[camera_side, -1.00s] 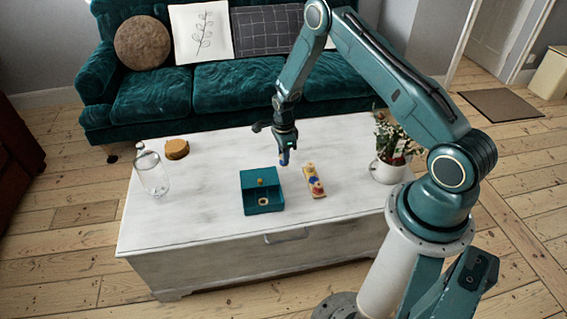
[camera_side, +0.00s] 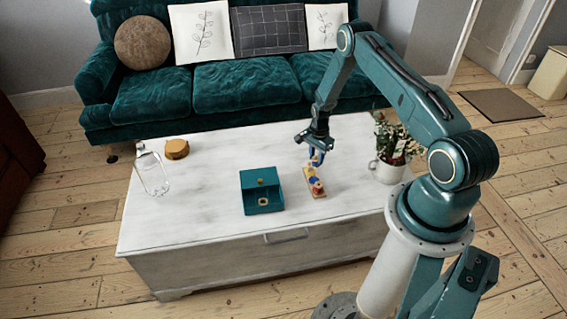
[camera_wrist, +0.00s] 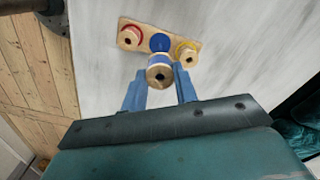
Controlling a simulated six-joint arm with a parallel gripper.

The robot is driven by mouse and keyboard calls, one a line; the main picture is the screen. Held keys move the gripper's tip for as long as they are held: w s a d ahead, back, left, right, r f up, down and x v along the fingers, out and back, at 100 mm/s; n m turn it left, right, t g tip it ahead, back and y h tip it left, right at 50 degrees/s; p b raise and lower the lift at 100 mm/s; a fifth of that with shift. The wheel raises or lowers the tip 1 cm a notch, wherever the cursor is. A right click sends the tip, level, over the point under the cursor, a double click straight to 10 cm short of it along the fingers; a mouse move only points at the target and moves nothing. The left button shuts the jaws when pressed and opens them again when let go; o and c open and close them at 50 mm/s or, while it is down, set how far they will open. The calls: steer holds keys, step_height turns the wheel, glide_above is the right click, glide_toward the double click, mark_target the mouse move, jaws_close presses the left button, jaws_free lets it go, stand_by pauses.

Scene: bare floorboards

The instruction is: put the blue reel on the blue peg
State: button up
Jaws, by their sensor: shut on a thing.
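My gripper (camera_side: 317,157) is above the far end of a small wooden board (camera_side: 315,191) on the white table. In the wrist view its two blue fingers (camera_wrist: 159,88) are shut on the blue reel (camera_wrist: 159,75), a wooden spool with a blue band and a dark centre hole. The board (camera_wrist: 145,30) carries a red-banded reel (camera_wrist: 131,37) at the left and a yellow-banded reel (camera_wrist: 186,51) at the right. Between them is a round blue piece (camera_wrist: 159,42), seemingly the blue peg's place. The held reel appears just beside it, off the peg; its height is unclear.
A teal open box (camera_side: 262,208) with small pieces in it stands left of the board. A glass bottle (camera_side: 152,174) and a round brown object (camera_side: 177,149) are farther left. A potted plant (camera_side: 390,160) stands close on the right.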

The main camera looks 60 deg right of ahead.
mark_target(316, 165)
steer(key=shift+f, duration=0.2)
steer(key=shift+f, duration=2.3)
steer(key=shift+f, duration=1.75)
stand_by(0.9)
steer(key=o, duration=1)
steer(key=shift+r, duration=0.2)
steer(key=shift+r, duration=3.3)
